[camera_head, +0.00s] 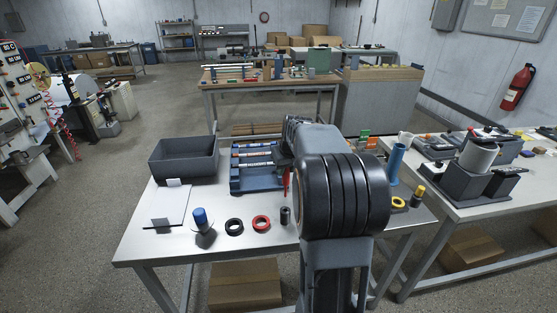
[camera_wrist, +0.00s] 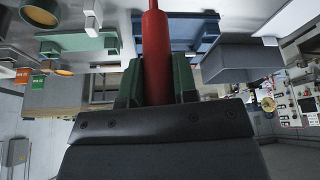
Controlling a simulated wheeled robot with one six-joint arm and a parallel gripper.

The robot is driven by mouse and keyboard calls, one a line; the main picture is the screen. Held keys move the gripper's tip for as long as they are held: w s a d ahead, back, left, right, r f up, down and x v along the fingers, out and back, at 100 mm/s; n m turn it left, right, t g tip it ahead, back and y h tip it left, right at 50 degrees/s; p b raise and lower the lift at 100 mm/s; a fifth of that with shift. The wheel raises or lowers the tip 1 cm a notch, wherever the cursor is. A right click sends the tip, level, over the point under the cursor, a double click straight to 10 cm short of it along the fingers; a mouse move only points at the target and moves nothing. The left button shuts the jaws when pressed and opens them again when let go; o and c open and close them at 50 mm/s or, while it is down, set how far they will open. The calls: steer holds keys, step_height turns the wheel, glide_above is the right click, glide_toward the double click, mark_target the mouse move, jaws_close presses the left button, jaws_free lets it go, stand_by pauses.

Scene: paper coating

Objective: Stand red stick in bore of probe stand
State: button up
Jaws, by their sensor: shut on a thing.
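My gripper (camera_wrist: 158,82) is shut on the red stick (camera_wrist: 157,45), which sits between its green finger pads in the wrist view. In the head view a small part of the red stick (camera_head: 286,181) shows just left of my arm, above the table; my arm hides the gripper there. I cannot tell for sure which thing is the probe stand. A short dark upright cylinder (camera_head: 285,216) stands near the table's front edge, left of my arm. Whether it has a bore is too small to tell. The stick is apart from it.
A blue rack (camera_head: 240,184) with several rods lies behind the stick. A blue tube (camera_head: 396,162) stands right of my arm.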

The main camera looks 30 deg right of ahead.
mark_target(286, 191)
steer(key=shift+w+a+r, duration=0.1)
steer(key=shift+w, duration=0.1)
steer(key=shift+s, duration=0.2)
steer(key=shift+f+b, duration=2.4)
steer(key=shift+f, duration=0.5)
steer(key=shift+f+b, duration=2.55)
steer(key=shift+f, duration=0.55)
steer(key=o, duration=1)
